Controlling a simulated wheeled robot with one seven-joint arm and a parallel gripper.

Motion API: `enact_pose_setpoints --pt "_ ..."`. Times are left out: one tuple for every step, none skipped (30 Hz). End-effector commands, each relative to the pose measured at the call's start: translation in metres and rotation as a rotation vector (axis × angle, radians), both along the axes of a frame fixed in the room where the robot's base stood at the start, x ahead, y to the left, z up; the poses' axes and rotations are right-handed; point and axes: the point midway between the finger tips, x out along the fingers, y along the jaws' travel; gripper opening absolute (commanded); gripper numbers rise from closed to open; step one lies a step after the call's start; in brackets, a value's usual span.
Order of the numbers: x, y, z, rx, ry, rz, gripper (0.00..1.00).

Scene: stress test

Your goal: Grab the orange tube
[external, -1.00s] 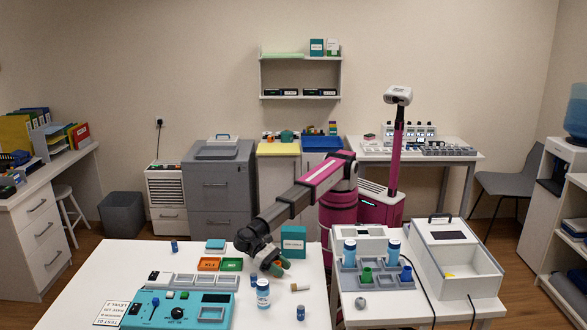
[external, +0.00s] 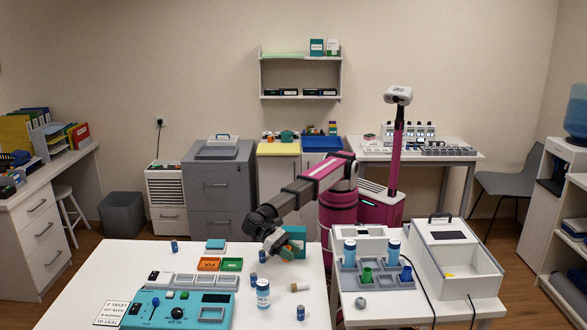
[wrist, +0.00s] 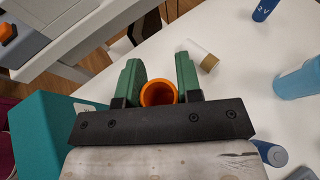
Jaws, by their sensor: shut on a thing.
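The orange tube (wrist: 158,93) shows in the wrist view as an open round mouth between the two green fingers of my gripper (wrist: 159,73). The fingers are shut on it, one on each side. In the external view my gripper (external: 284,246) is above the right part of the white table (external: 250,318), in front of the teal box (external: 298,233). There the tube is mostly hidden by the fingers and too small to make out clearly.
A white tube with a tan end (external: 299,287) lies on the table below my gripper. A blue-and-white bottle (external: 263,294) and small blue vials (external: 262,256) stand nearby. A side table with a tube rack (external: 377,279) stands right.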

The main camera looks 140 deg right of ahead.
Motion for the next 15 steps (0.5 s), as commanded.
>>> enact_pose_setpoints --pt "-0.013 0.006 0.007 0.000 -0.002 0.001 0.10" --pt "-0.017 0.009 0.010 0.000 -0.001 0.000 0.10" --pt "-0.023 0.012 0.014 0.000 -0.001 0.000 0.10" --pt "-0.027 0.015 0.017 0.000 -0.001 0.002 0.10" --pt "-0.031 0.018 0.020 0.000 -0.001 0.002 0.10" --pt "-0.036 0.022 0.024 0.000 -0.001 0.001 0.10" --pt "-0.040 0.024 0.027 0.000 -0.001 0.001 0.10" --pt "-0.043 0.026 0.029 0.000 -0.001 0.000 0.10" --pt "-0.047 0.029 0.032 0.000 -0.001 0.000 0.10" --pt "-0.050 0.031 0.034 0.000 -0.001 0.000 0.10" --pt "-0.053 0.033 0.036 0.000 -0.001 0.000 0.10" --pt "-0.056 0.036 0.039 0.000 0.000 0.000 0.10" --pt "-0.058 0.037 0.040 0.000 0.000 0.000 0.10" --pt "-0.060 0.038 0.042 0.000 0.000 0.000 0.10" --pt "-0.062 0.040 0.044 0.000 0.000 0.000 0.10"
